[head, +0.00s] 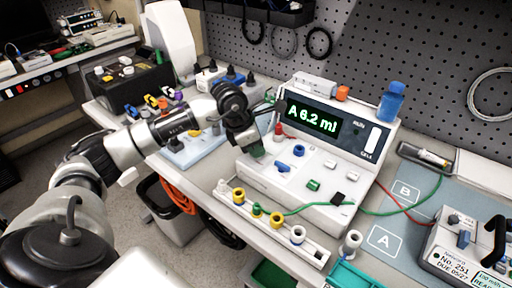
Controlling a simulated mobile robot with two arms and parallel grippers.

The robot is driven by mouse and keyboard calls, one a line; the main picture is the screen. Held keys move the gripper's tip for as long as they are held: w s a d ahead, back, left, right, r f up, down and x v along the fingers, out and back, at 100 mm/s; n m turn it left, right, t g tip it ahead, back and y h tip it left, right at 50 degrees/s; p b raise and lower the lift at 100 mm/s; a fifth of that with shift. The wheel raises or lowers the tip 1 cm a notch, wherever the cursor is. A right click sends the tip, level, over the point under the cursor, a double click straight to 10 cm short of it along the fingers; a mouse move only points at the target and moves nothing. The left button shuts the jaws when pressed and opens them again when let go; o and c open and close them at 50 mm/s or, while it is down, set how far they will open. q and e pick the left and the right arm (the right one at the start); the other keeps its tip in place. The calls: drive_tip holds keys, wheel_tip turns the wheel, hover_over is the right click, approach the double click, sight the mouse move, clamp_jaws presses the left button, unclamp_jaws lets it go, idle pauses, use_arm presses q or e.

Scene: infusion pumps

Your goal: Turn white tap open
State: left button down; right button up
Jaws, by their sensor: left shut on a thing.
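The white pump unit (300,205) stands on the bench, and its green display (311,117) reads "A 6.2 ml". My left gripper (258,150) reaches down over the left end of its top. It is shut on a small part there, mostly hidden by the fingers; I cannot tell which part. White knobs (330,164) show on the pump's top, with a blue lever (283,167) and a green one (314,185). My right gripper is not in view.
A blue bottle (391,101) and an orange cap (343,92) top the pump. A green tube (400,212) and a red one run to the right over the mat (385,240). A labelled device (465,245) stands at the lower right.

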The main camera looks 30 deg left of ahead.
use_arm(q)
drive_tip(key=shift+f, duration=0.2)
drive_tip(key=c, duration=1.2)
unclamp_jaws()
drive_tip(key=shift+d, duration=0.1)
drive_tip(key=shift+r, duration=0.1)
drive_tip(key=b+v, duration=0.1)
drive_tip(key=v, duration=0.9)
drive_tip(key=shift+r, duration=0.35)
drive_tip(key=shift+f, duration=0.1)
